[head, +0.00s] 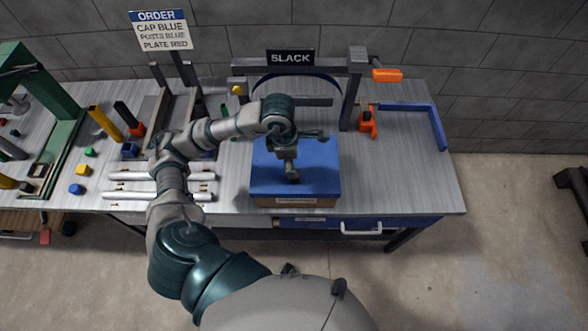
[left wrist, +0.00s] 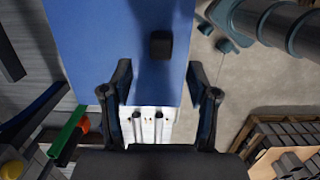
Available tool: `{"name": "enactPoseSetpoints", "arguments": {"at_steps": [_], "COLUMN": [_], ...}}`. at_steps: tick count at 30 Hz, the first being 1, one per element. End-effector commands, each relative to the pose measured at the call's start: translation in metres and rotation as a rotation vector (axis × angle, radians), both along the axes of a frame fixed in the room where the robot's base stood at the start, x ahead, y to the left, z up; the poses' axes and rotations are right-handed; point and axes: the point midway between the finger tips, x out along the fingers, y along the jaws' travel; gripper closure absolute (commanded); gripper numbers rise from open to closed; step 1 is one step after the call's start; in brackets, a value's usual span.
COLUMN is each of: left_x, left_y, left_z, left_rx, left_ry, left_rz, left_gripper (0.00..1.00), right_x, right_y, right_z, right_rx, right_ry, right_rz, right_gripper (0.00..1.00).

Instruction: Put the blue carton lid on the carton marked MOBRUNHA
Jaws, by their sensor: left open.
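The blue carton lid (head: 322,178) lies flat on top of a brown carton (head: 268,202) near the front edge of the bench. The carton's front label is too small to read. The lid fills much of the left wrist view (left wrist: 90,40), with a black knob (left wrist: 161,45) on it. My left gripper (head: 291,172) is over the lid, close to the knob. In the left wrist view its two fingers (left wrist: 159,75) are spread, with nothing between them; the knob shows beyond their tips. My right gripper is not in view.
An order sign (head: 159,31) and a frame marked SLACK (head: 291,58) stand at the back. White tubes (head: 140,176) lie left of the carton. An orange clamp (head: 367,124) and blue angle piece (head: 440,130) are at right. The bench's front right is clear.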

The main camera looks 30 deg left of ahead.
Motion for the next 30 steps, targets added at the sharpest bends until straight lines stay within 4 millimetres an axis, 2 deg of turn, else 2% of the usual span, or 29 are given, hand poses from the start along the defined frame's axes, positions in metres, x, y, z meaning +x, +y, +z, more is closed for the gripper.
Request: {"name": "enactPoseSetpoints", "arguments": {"at_steps": [3, 9, 30], "left_x": [0.0, -0.002, -0.003], "left_y": [0.003, 0.006, 0.006], "left_z": [0.025, 0.049, 0.053], "left_rx": [0.0, -0.001, -0.001], "left_ry": [-0.005, 0.0, 0.002], "left_rz": [0.001, 0.002, 0.001], "left_gripper": [0.4, 0.4, 0.4], "right_x": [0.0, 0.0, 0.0], "right_y": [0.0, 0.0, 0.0], "right_z": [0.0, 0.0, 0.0], "right_rx": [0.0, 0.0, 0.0], "right_ry": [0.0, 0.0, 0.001], "right_rz": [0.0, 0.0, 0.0], "right_gripper": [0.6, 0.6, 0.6]}}
